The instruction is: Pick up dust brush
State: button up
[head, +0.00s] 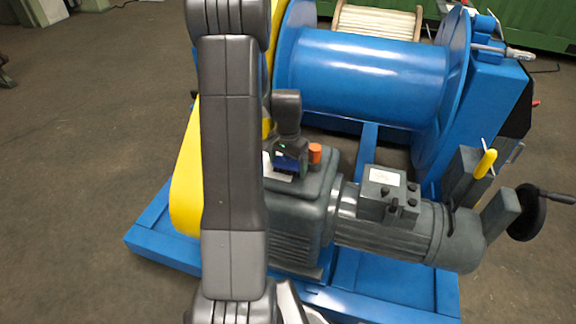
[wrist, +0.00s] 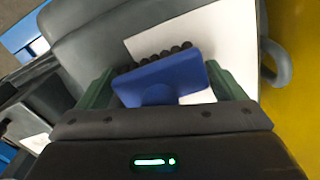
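The dust brush has a blue body (wrist: 185,72) and a row of dark bristles. In the wrist view it lies on a white sheet (wrist: 222,38), tilted a little, with a rounded blue part toward my palm. My gripper (wrist: 165,80) has its green fingers spread wide, one on each side of the brush. The fingers look open, and I cannot make out whether either touches it. In the head view my gripper (head: 288,168) is low over the grey gearbox housing (head: 310,190), and a bit of blue brush (head: 287,162) shows beneath it.
An orange cap (head: 315,153) stands on the housing right of my gripper. The grey motor (head: 400,230) and its junction box (head: 390,190) lie further right. A yellow guard (head: 187,185) is at the left, and a blue drum (head: 365,80) is behind.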

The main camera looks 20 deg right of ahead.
jog(key=shift+r, duration=0.1)
jog(key=shift+c, duration=0.2)
notch_tip(320, 180, up, 10)
jog(key=shift+f+p, duration=0.1)
jog(key=shift+p, duration=1.1)
